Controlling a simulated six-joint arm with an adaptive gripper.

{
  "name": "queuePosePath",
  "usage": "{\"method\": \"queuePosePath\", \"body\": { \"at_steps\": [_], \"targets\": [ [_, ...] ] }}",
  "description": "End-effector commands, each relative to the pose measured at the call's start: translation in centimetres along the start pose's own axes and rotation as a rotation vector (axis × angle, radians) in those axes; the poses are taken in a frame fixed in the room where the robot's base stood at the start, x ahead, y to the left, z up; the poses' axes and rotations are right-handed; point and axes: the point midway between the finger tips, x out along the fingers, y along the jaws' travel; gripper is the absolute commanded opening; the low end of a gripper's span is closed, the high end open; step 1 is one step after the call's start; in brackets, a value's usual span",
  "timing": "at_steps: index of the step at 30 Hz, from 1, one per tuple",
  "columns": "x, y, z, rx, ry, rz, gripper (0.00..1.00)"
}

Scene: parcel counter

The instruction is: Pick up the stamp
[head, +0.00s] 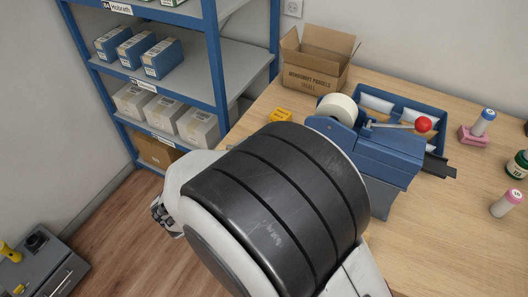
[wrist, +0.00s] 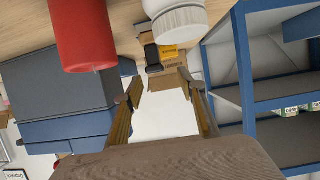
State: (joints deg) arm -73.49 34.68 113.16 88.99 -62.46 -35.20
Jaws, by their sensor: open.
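I cannot pick out the stamp for certain in either view. A pink block (head: 473,137) with a white, blue-topped piece at it stands at the right of the counter; I cannot tell what it is. My gripper (wrist: 162,82) is open and empty in the wrist view, its two fingers apart. In the head view my own arm hides it and much of the counter. In the wrist view, which looks upside down, a red cylinder (wrist: 83,35) and a white ribbed round thing (wrist: 180,25) are close above the fingers. A small dark object (wrist: 152,55) is farther off.
A blue machine (head: 375,150) with a red knob (head: 423,124) and a blue tray (head: 405,108) stand behind my arm. A cardboard box (head: 315,70) and a yellow item (head: 281,114) are farther left. A blue shelf (head: 215,60) borders the counter.

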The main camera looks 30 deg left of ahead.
Motion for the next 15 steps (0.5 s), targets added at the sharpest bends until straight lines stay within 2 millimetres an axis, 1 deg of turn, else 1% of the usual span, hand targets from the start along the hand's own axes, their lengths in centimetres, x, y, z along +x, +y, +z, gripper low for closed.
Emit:
{"method": "queuePosePath", "body": {
  "at_steps": [8, 11, 15],
  "targets": [
    [0.3, 0.1, 0.0, 0.0, 0.0, 0.0, 0.4],
    [1.0, 0.2, 0.0, -0.001, 0.001, 0.001, 0.4],
    [2.5, 0.6, 0.1, 0.0, 0.001, 0.002, 0.4]
  ]
}}
